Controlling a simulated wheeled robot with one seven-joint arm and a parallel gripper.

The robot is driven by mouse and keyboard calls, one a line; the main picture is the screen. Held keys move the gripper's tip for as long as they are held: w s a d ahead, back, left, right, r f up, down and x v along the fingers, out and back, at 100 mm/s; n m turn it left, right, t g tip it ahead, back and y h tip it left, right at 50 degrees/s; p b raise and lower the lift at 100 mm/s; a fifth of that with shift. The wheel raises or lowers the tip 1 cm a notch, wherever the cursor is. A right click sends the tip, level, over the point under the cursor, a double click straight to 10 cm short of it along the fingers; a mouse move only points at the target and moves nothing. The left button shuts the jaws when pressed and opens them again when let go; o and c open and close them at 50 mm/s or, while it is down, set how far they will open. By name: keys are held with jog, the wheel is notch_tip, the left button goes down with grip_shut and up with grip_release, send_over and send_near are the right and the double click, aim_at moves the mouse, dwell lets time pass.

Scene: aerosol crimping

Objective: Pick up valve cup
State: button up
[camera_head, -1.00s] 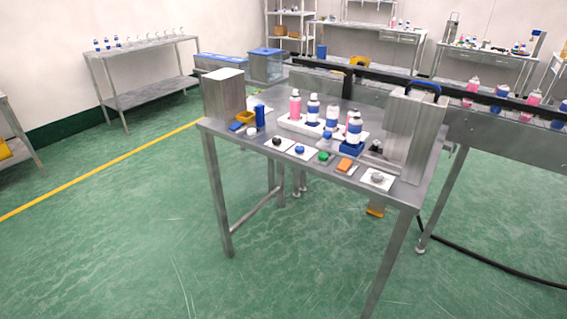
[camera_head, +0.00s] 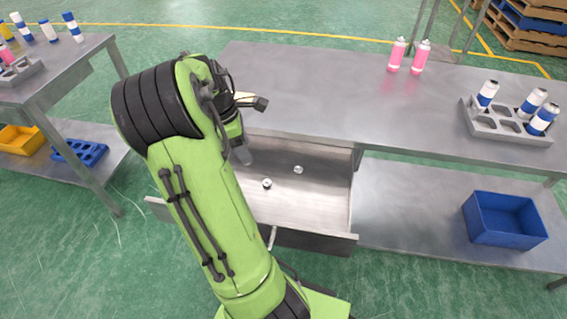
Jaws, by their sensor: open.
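Two small silvery valve cups lie on the floor of an open metal drawer (camera_head: 325,205). One valve cup (camera_head: 267,184) is nearer the middle of the drawer, and the other valve cup (camera_head: 298,170) is farther back and to the right. My green arm reaches over the drawer's left part. My gripper (camera_head: 243,155) points down at the drawer's left side, up and left of the nearer cup in the picture. It is open and apart from both cups. Its fingertips are small and partly blurred, and my arm hides the drawer's left part.
The steel table (camera_head: 340,100) spans above the drawer, with two pink cans (camera_head: 396,55) at its back. A grey rack (camera_head: 505,128) with several bottles stands at right. A blue bin (camera_head: 503,222) is on the lower shelf. Another table (camera_head: 70,62) stands at left.

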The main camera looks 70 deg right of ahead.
jog(key=s+d, duration=0.1)
jog(key=b, duration=0.4)
send_over(266, 181)
jog(key=w, duration=0.1)
jog(key=f, duration=0.9)
jog(key=shift+w+a+f, duration=0.15)
jog(key=shift+a, duration=0.2)
jog(key=b+x, duration=0.1)
jog(key=x, duration=0.1)
jog(key=b+x, duration=0.1)
jog(key=x, duration=0.1)
jog(key=b+x, duration=0.1)
jog(key=x, duration=0.1)
jog(key=shift+w+f, duration=0.2)
jog(key=shift+a+r, duration=0.1)
jog(key=shift+r, duration=0.05)
grip_shut()
